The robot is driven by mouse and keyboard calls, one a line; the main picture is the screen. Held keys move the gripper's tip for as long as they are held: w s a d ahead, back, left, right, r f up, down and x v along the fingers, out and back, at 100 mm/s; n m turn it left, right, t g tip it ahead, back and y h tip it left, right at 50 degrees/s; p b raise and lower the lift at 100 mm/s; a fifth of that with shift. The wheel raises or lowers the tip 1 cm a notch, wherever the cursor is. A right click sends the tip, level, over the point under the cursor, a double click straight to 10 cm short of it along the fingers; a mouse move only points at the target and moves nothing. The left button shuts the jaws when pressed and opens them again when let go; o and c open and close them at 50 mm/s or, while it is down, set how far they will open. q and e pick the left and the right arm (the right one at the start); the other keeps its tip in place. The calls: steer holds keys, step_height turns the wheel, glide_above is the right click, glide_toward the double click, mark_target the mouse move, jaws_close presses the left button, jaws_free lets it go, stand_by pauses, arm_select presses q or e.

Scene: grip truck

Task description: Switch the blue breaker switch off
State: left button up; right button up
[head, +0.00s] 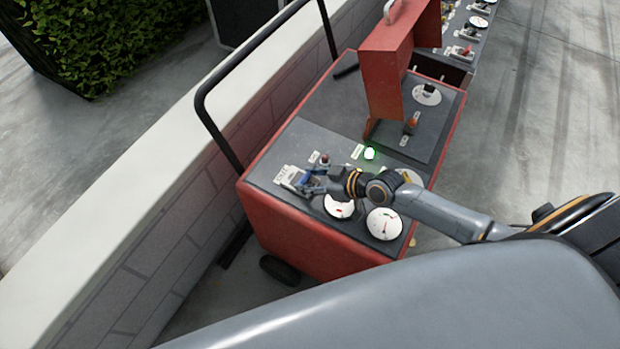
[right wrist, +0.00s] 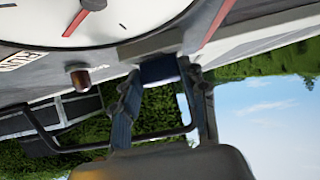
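The blue breaker switch (right wrist: 158,70) shows in the right wrist view as a dark blue block between the tips of my right gripper (right wrist: 164,82). It spans most of the gap, but I cannot tell whether both fingers press on it. In the head view the right gripper (head: 313,183) reaches in from the right, low over the panel at the white breaker housing (head: 290,177). It hides much of the switch there, and the lever's position is unclear. My left gripper is not in view.
Round white gauges (head: 384,224) lie beside my right arm on the red cart (head: 300,235). A lit green lamp (head: 369,153) and a raised red cover (head: 388,75) are behind it. A black rail (head: 215,130) and a low wall (head: 130,160) border the left.

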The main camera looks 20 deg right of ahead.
steer(key=o, duration=0.4)
steer(key=v, duration=1.1)
steer(key=shift+s+d+r, duration=0.2)
steer(key=shift+s+r, duration=0.1)
